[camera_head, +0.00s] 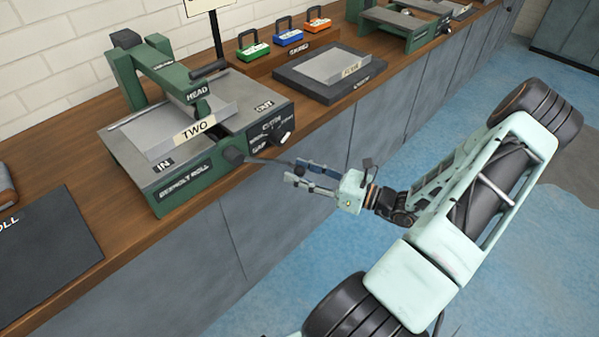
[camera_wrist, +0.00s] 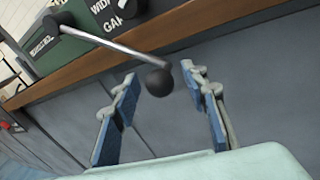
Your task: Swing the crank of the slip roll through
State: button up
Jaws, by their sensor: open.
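The green slip roll (camera_head: 190,178) stands on the wooden bench at the left of the head view, with a grey plate marked TWO (camera_head: 195,128) on its bed. Its crank (camera_head: 262,161) is a thin rod running from a dark hub on the front, out past the bench edge. In the wrist view the crank rod (camera_wrist: 115,46) ends in a round black knob (camera_wrist: 159,82). My gripper (camera_head: 293,172) is open at the crank's outer end. In the wrist view the knob shows between the two blue-padded fingers, with gaps on both sides. In the head view the knob is hard to make out.
The bench edge and grey cabinet fronts (camera_head: 290,211) lie close beyond my gripper. A dark pad with a plate marked FOUR (camera_head: 350,69) and several coloured lock-shaped blocks (camera_head: 289,37) sit farther along. A dark mat (camera_head: 45,250) lies left. The blue floor is clear.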

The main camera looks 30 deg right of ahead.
jog(key=shift+w+a, duration=0.15)
jog(key=shift+c, duration=0.2)
grip_shut()
jog(key=shift+f, duration=0.15)
